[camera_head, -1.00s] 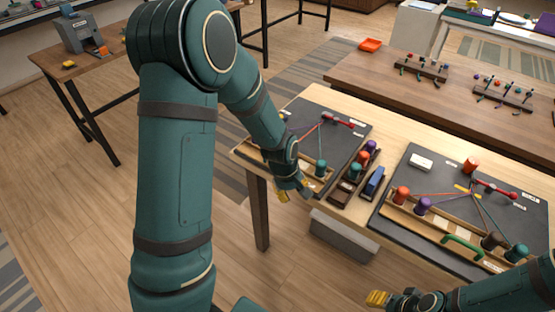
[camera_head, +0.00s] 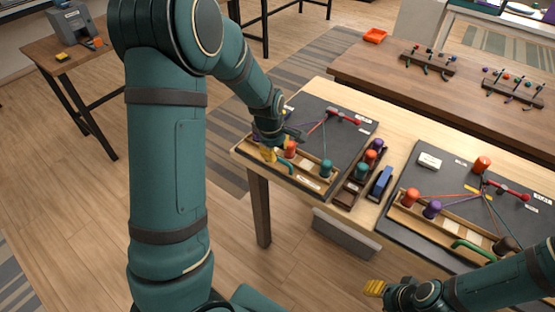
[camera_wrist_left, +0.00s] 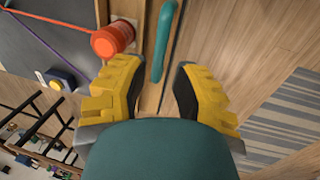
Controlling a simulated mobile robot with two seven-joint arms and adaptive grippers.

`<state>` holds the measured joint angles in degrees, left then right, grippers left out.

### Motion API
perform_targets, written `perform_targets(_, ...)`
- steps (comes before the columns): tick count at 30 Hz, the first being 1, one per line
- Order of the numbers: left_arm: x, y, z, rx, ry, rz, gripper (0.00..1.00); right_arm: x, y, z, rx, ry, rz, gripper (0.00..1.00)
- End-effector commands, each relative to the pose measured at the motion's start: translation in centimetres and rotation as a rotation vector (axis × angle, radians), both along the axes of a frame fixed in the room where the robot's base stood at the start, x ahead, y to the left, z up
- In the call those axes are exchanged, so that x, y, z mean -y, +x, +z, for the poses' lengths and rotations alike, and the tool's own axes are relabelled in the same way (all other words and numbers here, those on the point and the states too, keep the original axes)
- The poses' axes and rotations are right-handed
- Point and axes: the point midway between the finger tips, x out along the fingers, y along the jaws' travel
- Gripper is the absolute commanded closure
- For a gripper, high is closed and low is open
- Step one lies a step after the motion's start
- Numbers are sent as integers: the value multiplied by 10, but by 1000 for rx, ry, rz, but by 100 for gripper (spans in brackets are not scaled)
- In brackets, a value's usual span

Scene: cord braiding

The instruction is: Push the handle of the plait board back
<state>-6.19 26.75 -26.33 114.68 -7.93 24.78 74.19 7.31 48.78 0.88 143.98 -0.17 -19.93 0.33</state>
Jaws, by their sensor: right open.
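The left plait board (camera_head: 340,113) is a dark board with a wooden front rail, colored cords and bobbins. Its green handle (camera_head: 285,167) shows at the front rail, and in the left wrist view (camera_wrist_left: 165,40) it lies just ahead of the finger gap, apparently not gripped. My left gripper (camera_head: 268,152) is open at the left part of this rail, beside an orange bobbin (camera_wrist_left: 113,40). A second plait board (camera_head: 400,235) with a green handle (camera_head: 472,250) is at the right. My right gripper (camera_head: 375,288) is open and empty in front of it, its fingertips pointing left.
A bobbin rack (camera_head: 358,178) and a blue block (camera_head: 381,182) stand between the boards. A white block (camera_head: 429,160) lies on the right board. A brown table (camera_head: 400,95) with small racks is behind. Floor is clear in front.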

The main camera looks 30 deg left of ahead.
Motion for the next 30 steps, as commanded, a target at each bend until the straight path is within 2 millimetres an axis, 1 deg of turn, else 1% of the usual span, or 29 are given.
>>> perform_targets(1, 0, 1, -11, -4, 0, 0, 73, 0, 1, -4, 2, 0, -1, 53)
perform_targets(4, 0, 4, -24, -1, 0, 0, 73, 0, 2, -7, 4, -1, 0, 53)
perform_targets(7, 0, 6, -32, -1, 0, 0, 73, 0, 2, -9, 5, -1, -1, 53)
perform_targets(12, 1, 8, -38, 1, 0, -1, 73, 0, 2, -9, 6, -1, -1, 53)
perform_targets(20, 1, 8, -37, 1, 0, -1, 73, 0, 3, -9, 7, -1, -2, 53)
perform_targets(21, 1, 8, -37, 1, 0, -1, 87, 0, 3, -9, 7, -1, -2, 53)
perform_targets(22, 1, 8, -37, 1, 0, -1, 98, 0, 3, -9, 7, -1, -2, 53)
perform_targets(23, 1, 8, -37, 1, 0, -1, 100, 0, 3, -9, 7, -1, -2, 53)
perform_targets(30, 1, 7, -38, -1, 0, -2, 100, 0, 3, -9, 6, -1, -1, 53)
